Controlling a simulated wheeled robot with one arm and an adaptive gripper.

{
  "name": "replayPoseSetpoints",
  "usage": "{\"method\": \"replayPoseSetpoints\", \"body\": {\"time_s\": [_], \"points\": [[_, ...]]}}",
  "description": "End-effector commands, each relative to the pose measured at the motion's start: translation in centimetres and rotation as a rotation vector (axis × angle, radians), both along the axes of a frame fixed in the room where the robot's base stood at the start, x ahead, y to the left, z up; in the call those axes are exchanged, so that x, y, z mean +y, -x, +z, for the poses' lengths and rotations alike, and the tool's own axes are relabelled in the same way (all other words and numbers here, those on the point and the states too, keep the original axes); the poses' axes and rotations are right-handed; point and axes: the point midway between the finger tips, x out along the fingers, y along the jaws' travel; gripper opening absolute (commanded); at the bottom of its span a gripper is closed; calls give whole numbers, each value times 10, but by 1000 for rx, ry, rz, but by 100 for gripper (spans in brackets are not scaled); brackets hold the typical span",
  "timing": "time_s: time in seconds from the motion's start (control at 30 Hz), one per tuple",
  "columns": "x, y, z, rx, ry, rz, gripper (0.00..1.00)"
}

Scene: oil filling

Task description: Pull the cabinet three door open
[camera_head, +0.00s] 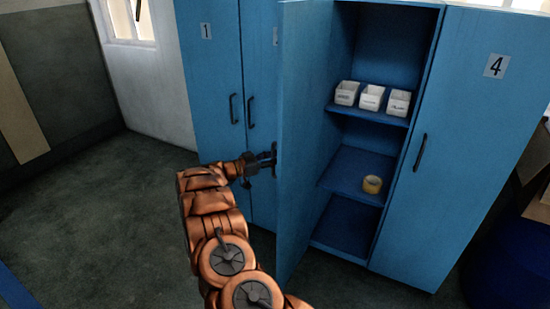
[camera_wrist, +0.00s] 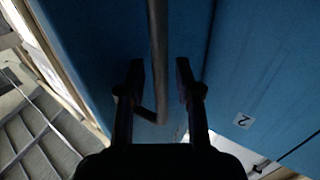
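The blue cabinet three door (camera_head: 300,130) stands swung wide open in the head view, seen nearly edge-on, with the compartment behind it exposed. My gripper (camera_head: 268,159) is at the outer face of this door, at its left side. In the wrist view my gripper (camera_wrist: 160,85) has its two fingers apart, one on each side of the door's bar handle (camera_wrist: 157,45). Gaps show between the handle and both fingers, so it does not look clamped.
Inside are shelves with three white bins (camera_head: 371,97) and a yellowish roll (camera_head: 372,185). Door 1 (camera_head: 212,80) and door 4 (camera_head: 455,130) are closed. A dark blue drum (camera_head: 500,270) stands at lower right. The floor (camera_head: 90,220) at left is clear.

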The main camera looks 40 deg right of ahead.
Motion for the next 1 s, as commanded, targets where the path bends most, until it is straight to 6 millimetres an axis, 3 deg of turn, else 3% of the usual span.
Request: {"method": "replayPoseSetpoints", "body": {"time_s": [0.33, 0.47, 1.0], "points": [[2, 0, -1, 1, -1, 0, 39], [11, -3, -1, 1, -1, 1, 39], [102, -24, 0, -2, 0, 1, 39]]}}
